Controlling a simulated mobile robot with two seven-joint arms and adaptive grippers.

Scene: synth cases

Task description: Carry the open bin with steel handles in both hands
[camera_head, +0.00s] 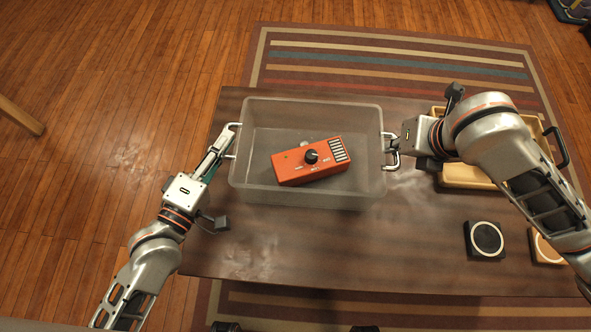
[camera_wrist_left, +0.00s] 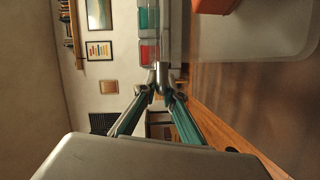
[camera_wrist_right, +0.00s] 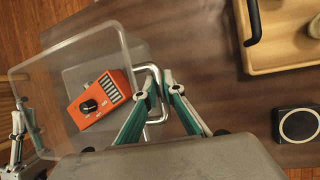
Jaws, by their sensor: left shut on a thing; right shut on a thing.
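The open bin (camera_head: 262,125) is clear, frosted plastic with a steel handle at each end. It is over the left and middle part of the dark wooden table, upright; I cannot tell whether its base touches. An orange box (camera_head: 300,172) with a black knob lies inside it. My left gripper (camera_head: 229,142) is shut on the left steel handle; its fingertips meet in the left wrist view (camera_wrist_left: 161,78). My right gripper (camera_head: 398,151) is shut on the right steel handle (camera_wrist_right: 158,112), which shows between its fingers in the right wrist view.
A light wooden tray (camera_head: 463,177) with black handles is on the table (camera_head: 400,240) at the right, partly behind my right arm. A black square piece with a pale ring (camera_head: 485,240) and a tan one (camera_head: 546,250) lie at the front right. The table's front middle is clear.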

